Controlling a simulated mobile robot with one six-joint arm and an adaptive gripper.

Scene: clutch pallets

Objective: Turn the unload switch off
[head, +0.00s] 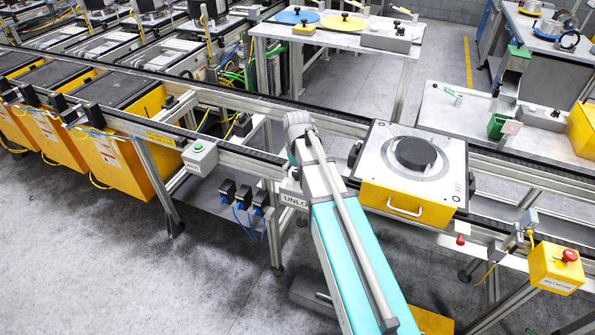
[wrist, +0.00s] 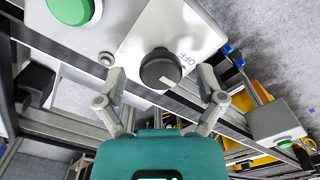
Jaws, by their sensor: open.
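The unload switch shows in the wrist view as a round black knob (wrist: 160,68) on a white plate (wrist: 196,38) with OFF lettering. A small light mark shows on the knob's lower right edge. My gripper (wrist: 162,80) is open, with one fingertip to the left of the knob and one to the right. A gap shows on both sides, and I cannot tell the remaining depth between fingertips and knob. In the head view my arm hides the switch and the gripper; only part of a sign reading UNLO (head: 294,200) shows beside the arm.
A green button (wrist: 70,10) is left of the knob in the wrist view. The conveyor rail (head: 255,157) runs behind. A yellow-fronted pallet (head: 405,205) with a black disc sits right of my arm. A red-button yellow box (head: 556,270) is further right. Open floor lies at front left.

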